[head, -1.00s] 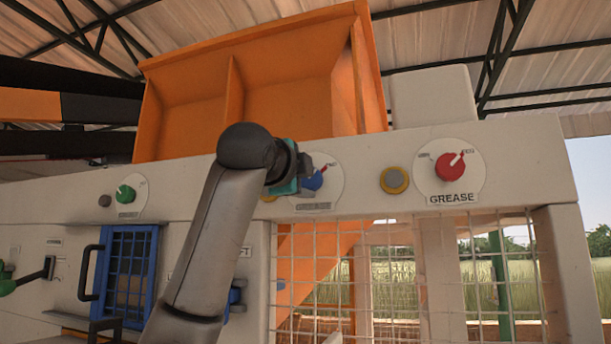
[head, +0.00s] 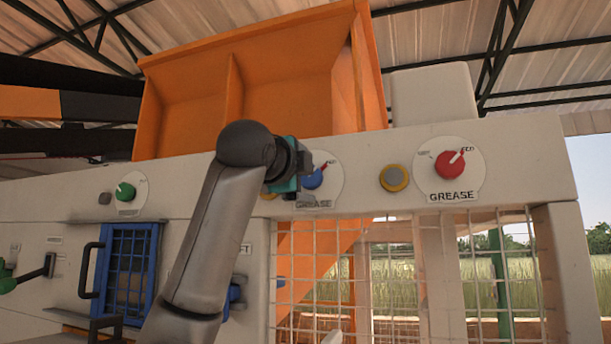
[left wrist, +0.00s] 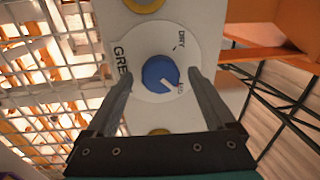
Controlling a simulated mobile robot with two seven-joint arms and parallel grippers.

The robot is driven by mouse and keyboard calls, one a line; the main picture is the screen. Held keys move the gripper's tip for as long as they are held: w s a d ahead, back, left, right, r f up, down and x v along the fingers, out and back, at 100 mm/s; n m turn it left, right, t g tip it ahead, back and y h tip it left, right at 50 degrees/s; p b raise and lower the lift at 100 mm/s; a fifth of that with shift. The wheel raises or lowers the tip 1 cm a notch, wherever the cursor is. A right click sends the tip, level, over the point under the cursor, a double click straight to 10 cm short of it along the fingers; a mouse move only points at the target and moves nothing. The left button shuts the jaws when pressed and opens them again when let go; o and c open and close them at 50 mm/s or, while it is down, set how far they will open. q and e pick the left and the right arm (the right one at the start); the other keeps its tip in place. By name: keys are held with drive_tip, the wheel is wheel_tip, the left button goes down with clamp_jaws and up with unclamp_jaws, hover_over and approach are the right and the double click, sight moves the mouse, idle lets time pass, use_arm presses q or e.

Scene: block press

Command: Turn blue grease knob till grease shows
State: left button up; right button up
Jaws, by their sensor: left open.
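The blue knob (head: 315,178) sits on a round white dial plate (head: 331,184) marked GREASE, on the cream panel. My left gripper (head: 305,172) is at the knob's left side and hides part of the dial in the head view. In the left wrist view the blue knob (left wrist: 160,73) lies between the open fingers (left wrist: 160,80), with a visible gap at least on the right. Its white pointer line points to the lower right there, away from the DRY label (left wrist: 181,41) above. The right gripper is out of view.
A red knob (head: 450,165) on another GREASE dial is to the right, past a yellow-ringed button (head: 394,178). A green knob (head: 125,191) is at the left. Wire mesh (head: 400,290) lies below the panel, and an orange hopper (head: 280,95) stands above.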

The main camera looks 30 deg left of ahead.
use_arm(q)
drive_tip(key=shift+s, duration=0.1)
drive_tip(key=b+v, duration=0.6)
drive_tip(key=v, duration=0.9)
